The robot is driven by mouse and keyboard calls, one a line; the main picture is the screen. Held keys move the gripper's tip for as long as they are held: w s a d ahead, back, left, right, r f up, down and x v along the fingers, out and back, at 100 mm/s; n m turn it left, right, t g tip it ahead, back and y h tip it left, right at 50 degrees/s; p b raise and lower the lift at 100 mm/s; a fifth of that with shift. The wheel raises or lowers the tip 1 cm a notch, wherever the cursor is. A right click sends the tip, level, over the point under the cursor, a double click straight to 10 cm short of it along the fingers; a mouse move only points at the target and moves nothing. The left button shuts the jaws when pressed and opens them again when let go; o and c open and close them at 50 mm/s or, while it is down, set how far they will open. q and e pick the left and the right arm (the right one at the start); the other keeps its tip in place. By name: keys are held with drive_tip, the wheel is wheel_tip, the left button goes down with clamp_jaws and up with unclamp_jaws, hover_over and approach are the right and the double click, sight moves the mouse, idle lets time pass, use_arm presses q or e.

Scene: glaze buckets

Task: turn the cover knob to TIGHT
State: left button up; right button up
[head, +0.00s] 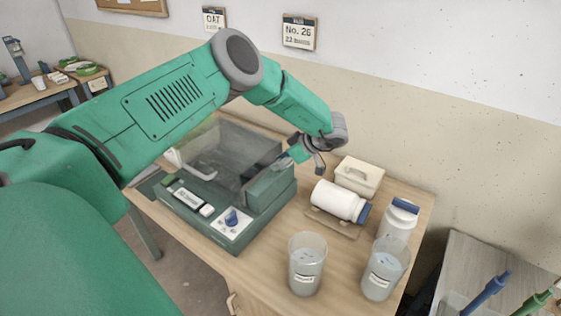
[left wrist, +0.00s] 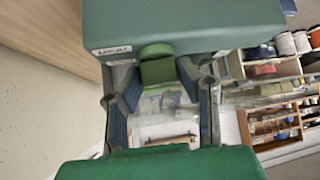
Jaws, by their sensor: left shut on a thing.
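The machine (head: 268,192) is a dark green case with a see-through cover (head: 225,150), standing on the wooden table. My left gripper (head: 306,158) is at the right side of the case. In the left wrist view a green cover knob (left wrist: 158,66) sticks out of the green case wall (left wrist: 190,28), between the blue pads of my left gripper (left wrist: 160,92). The gripper is shut on this knob. A small white label is on the case beside it, too blurred to read surely. Which way the knob points relative to TIGHT cannot be told. My right gripper is not in view.
A blue knob (head: 232,218) sits on a white front panel. Right of the machine are a lying white bottle (head: 338,201), a cream box (head: 360,176), an upright bottle (head: 400,218) and two clear buckets (head: 305,268) (head: 383,272). Wall signs (head: 299,32) hang behind.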

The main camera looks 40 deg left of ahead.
use_arm(q)
drive_tip(key=m+t+p, duration=0.2)
drive_tip(key=m, duration=0.1)
drive_tip(key=shift+r+m+t, duration=0.2)
drive_tip(key=shift+m+t, duration=0.1)
drive_tip(key=shift+t, duration=0.1)
drive_tip(key=m+t+p, duration=0.1)
drive_tip(key=m+t, duration=0.1)
drive_tip(key=shift+m+p, duration=0.3)
drive_tip(key=shift+m, duration=0.1)
drive_tip(key=shift+s+f+m+t, duration=0.1)
drive_tip(key=shift+m+t, duration=0.9)
drive_tip(key=shift+m, duration=0.2)
drive_tip(key=shift+a+m+t+h, duration=0.1)
drive_tip(key=shift+m+t+h, duration=0.75)
drive_tip(key=shift+m, duration=0.45)
drive_tip(key=o, duration=1.1)
drive_tip(key=shift+o, duration=0.2)
drive_tip(key=shift+f, duration=0.1)
